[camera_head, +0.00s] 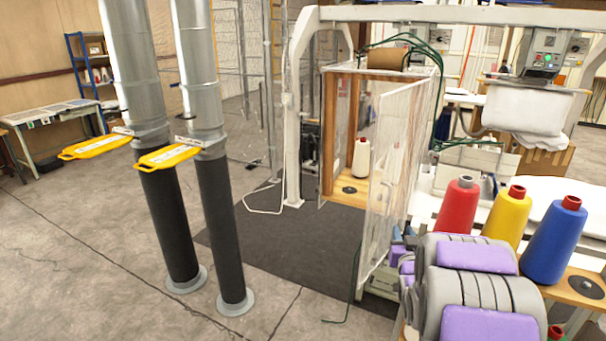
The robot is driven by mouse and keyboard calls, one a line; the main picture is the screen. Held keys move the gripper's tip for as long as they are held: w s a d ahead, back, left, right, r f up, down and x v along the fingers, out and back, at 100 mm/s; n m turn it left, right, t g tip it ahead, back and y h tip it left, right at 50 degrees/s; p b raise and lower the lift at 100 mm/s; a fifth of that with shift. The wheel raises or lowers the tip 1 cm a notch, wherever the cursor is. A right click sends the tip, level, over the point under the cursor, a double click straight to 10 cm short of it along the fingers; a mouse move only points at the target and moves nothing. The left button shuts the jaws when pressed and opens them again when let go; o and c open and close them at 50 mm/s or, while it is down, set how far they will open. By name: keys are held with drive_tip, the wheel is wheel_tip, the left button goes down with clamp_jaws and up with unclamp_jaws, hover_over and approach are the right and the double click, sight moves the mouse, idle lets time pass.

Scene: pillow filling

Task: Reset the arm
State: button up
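Two vertical metal ducts with black hoses below, the left hose (167,220) and the right hose (217,220), stand on the floor at left centre. A yellow gate handle (95,147) sticks out from the left duct, and another yellow gate handle (168,157) from the right one.
A red cone (457,208), a yellow cone (505,216) and a blue cone (553,242) stand at right, behind grey rounded parts with purple blocks (478,256). A white machine frame (298,110) stands behind a dark mat (290,245). The concrete floor (80,250) is clear at left.

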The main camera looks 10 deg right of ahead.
drive_tip(key=s+a+f+n+g+y, duration=0.1)
drive_tip(key=s+a+f+g+y, duration=0.1)
drive_tip(key=s+a+g, duration=0.45)
drive_tip(key=s+a+f+n+g+y, duration=0.1)
drive_tip(key=s+a+f+g+y, duration=0.15)
drive_tip(key=s+a, duration=0.7)
drive_tip(key=s+a+n+g+y, duration=0.1)
drive_tip(key=s+a+g, duration=0.3)
drive_tip(key=s, duration=0.9)
drive_tip(key=s+a+r+n+g+y+b, duration=0.1)
drive_tip(key=s+a+g, duration=0.4)
drive_tip(key=s+a, duration=0.6)
drive_tip(key=shift+s+r+g+b, duration=0.2)
drive_tip(key=shift+s+g+b, duration=0.1)
drive_tip(key=shift+s, duration=0.75)
